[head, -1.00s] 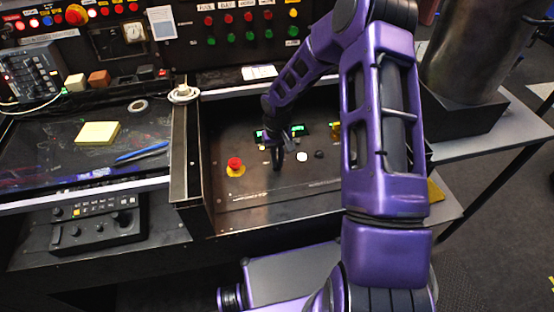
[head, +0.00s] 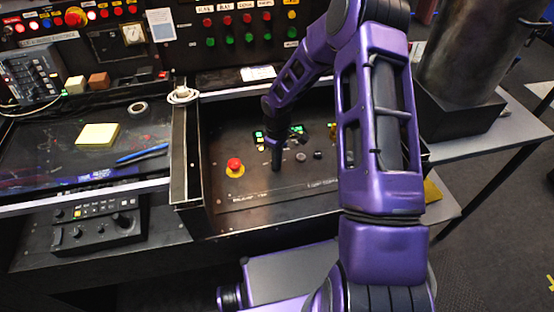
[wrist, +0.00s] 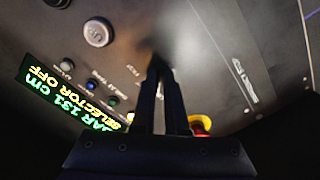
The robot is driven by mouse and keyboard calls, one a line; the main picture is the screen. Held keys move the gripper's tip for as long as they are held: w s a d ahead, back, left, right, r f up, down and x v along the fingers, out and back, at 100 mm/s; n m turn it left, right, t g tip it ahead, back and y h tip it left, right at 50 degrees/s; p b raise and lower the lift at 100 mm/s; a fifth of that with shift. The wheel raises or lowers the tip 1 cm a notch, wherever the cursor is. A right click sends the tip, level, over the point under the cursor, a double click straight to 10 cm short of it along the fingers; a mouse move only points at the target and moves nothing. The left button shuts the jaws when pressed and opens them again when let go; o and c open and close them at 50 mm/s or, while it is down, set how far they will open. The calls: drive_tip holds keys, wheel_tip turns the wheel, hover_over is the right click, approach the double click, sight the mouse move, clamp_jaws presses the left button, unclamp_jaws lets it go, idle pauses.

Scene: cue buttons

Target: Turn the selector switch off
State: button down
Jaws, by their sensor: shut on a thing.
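My gripper (head: 276,166) points down at the dark sloped panel, right of the red emergency-stop button on its yellow base (head: 235,167). In the wrist view its two dark fingers (wrist: 159,66) are close together, shut, with their tips at the panel surface. The selector switch is not seen apart from the fingers; it appears hidden between or under them. A green-lit display (wrist: 62,100) in the wrist view reads "SELECTOR OFF" and "BAR 131 cm".
A round grey button (wrist: 97,32) stands near the fingers; it also shows unlit in the head view (head: 301,157). A black knob (head: 318,155) is to its right. Small buttons line the display. A raised side wall (head: 187,160) bounds the panel on the left.

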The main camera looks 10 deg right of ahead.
idle(0.4)
drive_tip(key=c, duration=0.9)
unclamp_jaws()
drive_tip(key=shift+c, duration=0.2)
wheel_tip(320, 180, up, 17)
drive_tip(key=p, duration=0.1)
drive_tip(key=shift+r+p, duration=0.2)
drive_tip(key=shift+p, duration=0.2)
